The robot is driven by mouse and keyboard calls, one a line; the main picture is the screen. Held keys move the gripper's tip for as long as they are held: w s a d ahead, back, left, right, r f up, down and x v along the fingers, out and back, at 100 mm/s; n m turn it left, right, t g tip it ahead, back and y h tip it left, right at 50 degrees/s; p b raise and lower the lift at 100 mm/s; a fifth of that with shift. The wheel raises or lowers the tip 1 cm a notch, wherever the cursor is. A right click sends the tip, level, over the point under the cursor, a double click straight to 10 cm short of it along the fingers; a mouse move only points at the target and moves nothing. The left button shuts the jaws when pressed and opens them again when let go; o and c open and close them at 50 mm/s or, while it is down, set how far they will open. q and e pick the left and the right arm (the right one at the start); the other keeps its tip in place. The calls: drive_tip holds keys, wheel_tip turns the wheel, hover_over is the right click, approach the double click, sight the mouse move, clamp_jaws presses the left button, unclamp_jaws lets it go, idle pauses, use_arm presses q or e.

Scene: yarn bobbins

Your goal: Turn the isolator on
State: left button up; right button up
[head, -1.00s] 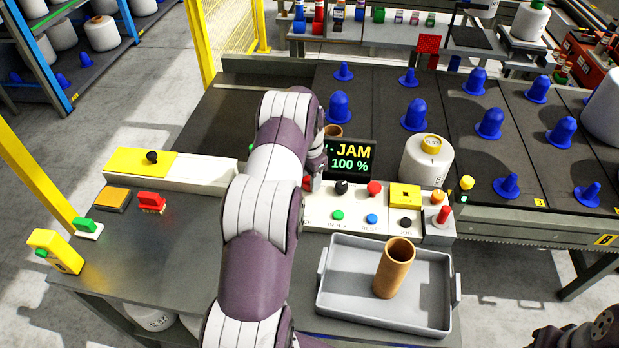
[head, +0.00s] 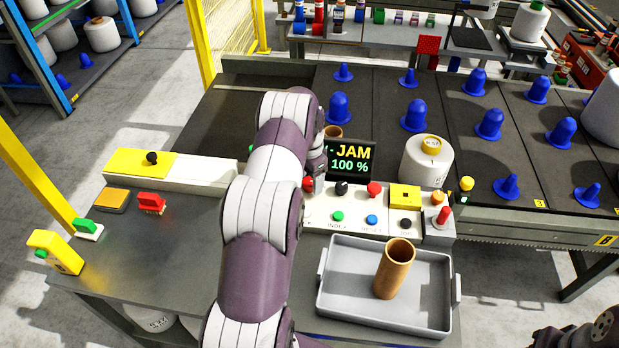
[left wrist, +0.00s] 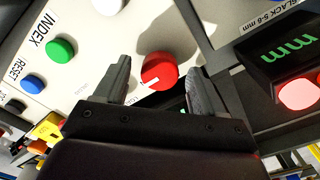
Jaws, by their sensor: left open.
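A round red knob (left wrist: 158,72) with a white pointer line is on a pale control panel (left wrist: 95,65) in the left wrist view. I take it for the isolator, but cannot read its label. My left gripper (left wrist: 158,85) is open, with one finger on each side of the knob. I cannot tell whether either finger touches it. In the head view, my left gripper (head: 317,178) is mostly behind my arm, at the left part of the panel beside the red knob (head: 308,183). My right fingers are out of view.
A black display (head: 350,158) reads "JAM" and "100 %". The panel also has a green INDEX button (head: 338,216), a blue RESET button (head: 371,219) and a black knob (head: 341,188). A grey tray (head: 335,296) with a brown tube (head: 396,270) stands in front.

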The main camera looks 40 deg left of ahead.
sight(310, 181)
use_arm(q)
wheel_tip(310, 181, up, 8)
drive_tip(key=shift+f+b, duration=0.2)
drive_tip(key=shift+b, duration=0.15)
wheel_tip(310, 181, up, 5)
drive_tip(key=p, duration=0.3)
drive_tip(key=shift+p, duration=0.3)
